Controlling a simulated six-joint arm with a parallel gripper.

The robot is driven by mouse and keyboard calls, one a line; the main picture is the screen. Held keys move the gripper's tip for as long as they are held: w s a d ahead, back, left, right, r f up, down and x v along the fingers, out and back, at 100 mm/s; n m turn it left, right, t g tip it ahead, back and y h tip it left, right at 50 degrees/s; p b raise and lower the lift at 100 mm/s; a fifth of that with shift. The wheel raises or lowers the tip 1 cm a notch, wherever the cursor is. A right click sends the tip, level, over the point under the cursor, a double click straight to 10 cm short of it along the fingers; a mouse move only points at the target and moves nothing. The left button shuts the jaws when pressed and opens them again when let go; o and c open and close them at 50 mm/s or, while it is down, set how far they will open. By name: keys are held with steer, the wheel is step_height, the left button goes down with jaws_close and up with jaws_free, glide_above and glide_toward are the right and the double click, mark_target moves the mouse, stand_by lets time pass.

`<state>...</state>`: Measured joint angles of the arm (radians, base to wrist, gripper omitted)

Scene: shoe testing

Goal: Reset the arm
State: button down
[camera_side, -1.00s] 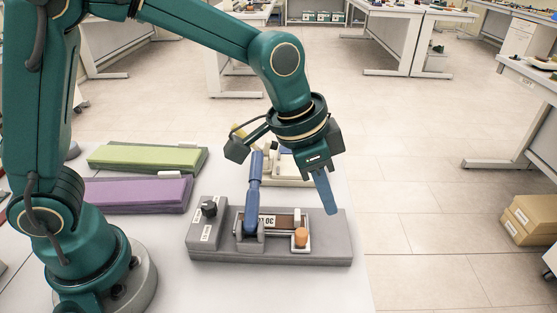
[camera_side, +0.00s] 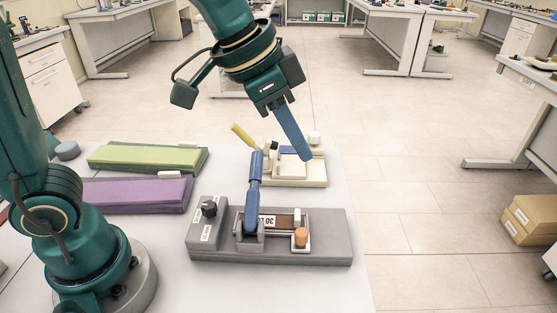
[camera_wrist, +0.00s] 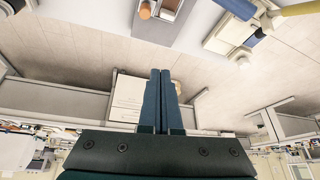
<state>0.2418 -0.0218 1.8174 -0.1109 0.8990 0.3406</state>
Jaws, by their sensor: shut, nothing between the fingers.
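My gripper (camera_side: 304,156) hangs high over the far right part of the table in the side view, its blue fingers pointing down and right. The fingers are shut with nothing between them; in the wrist view the two blue fingers (camera_wrist: 160,74) lie side by side. In the side view the fingertips appear in front of a cream-coloured device (camera_side: 290,181) with a yellow handle; I cannot tell the exact height above it. A grey test device (camera_side: 330,245) with an upright blue lever (camera_side: 254,190) and an orange knob (camera_side: 300,237) stands nearer.
A green pad (camera_side: 147,157) and a purple pad (camera_side: 134,193) lie on grey bases at the left of the white table (camera_side: 190,285). The air around my gripper looks clear.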

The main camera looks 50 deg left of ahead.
steer(key=s+a+f+n+y, duration=0.1)
steer(key=s+a+f+n, duration=0.1)
steer(key=s, duration=0.4)
steer(key=s+a+f+n+y, duration=0.1)
steer(key=s+a+n, duration=0.3)
steer(key=s+a, duration=0.2)
steer(key=shift+s+a+f+t, duration=0.3)
steer(key=shift+a+f+t, duration=0.1)
steer(key=shift+a, duration=0.1)
